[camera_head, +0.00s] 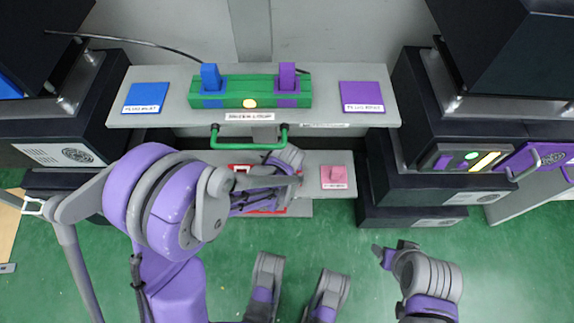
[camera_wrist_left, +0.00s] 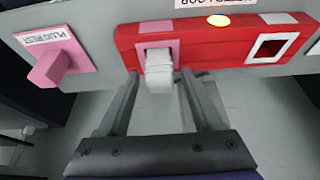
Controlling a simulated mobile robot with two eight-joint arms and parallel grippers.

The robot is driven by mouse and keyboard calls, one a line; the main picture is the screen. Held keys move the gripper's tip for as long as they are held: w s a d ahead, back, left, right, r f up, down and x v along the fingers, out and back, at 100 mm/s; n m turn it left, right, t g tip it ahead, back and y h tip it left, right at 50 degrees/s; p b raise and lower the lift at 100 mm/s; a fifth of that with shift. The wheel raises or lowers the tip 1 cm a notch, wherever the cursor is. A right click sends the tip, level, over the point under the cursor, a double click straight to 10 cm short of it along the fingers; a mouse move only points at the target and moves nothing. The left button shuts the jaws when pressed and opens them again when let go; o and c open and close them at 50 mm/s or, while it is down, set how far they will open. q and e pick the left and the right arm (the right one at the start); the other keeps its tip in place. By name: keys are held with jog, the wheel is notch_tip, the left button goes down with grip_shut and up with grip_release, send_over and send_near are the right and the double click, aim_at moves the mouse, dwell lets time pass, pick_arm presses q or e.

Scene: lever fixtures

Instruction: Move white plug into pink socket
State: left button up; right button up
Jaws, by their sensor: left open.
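In the left wrist view the white plug (camera_wrist_left: 159,76) sticks out of the pink-framed socket (camera_wrist_left: 143,53) on a red block (camera_wrist_left: 215,43). How deep it sits I cannot tell. My left gripper (camera_wrist_left: 158,84) is open, with one finger on each side of the white plug and a visible gap at each side. In the head view my left arm covers most of the red block and hides the plug. My right gripper (camera_head: 391,253) is at the lower right of the head view, away from the fixtures. Its finger gap is not clear.
A white-framed socket (camera_wrist_left: 270,48) on the red block is empty. A pink plug (camera_wrist_left: 50,69) stands on its pink rest pad at the left. In the head view, a green block (camera_head: 250,101) with blue and purple levers and a green handle (camera_head: 250,146) sits above.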

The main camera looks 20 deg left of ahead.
pick_arm(q)
jog(key=shift+s+r+p, duration=0.1)
jog(key=shift+r+p, duration=0.2)
jog(key=shift+r, duration=0.25)
jog(key=s+d+r+p, duration=0.1)
jog(key=s+d+r, duration=0.1)
jog(key=s, duration=0.5)
jog(key=s+d+r+p, duration=0.1)
jog(key=s+d+r, duration=0.1)
jog(key=s, duration=0.4)
jog(key=s+a+r+m+h, duration=0.1)
jog(key=s+a+r+m, duration=0.2)
jog(key=s+a+r, duration=0.5)
notch_tip(320, 180, up, 4)
jog(key=shift+s+a+f, duration=0.1)
jog(key=shift+s+a, duration=0.3)
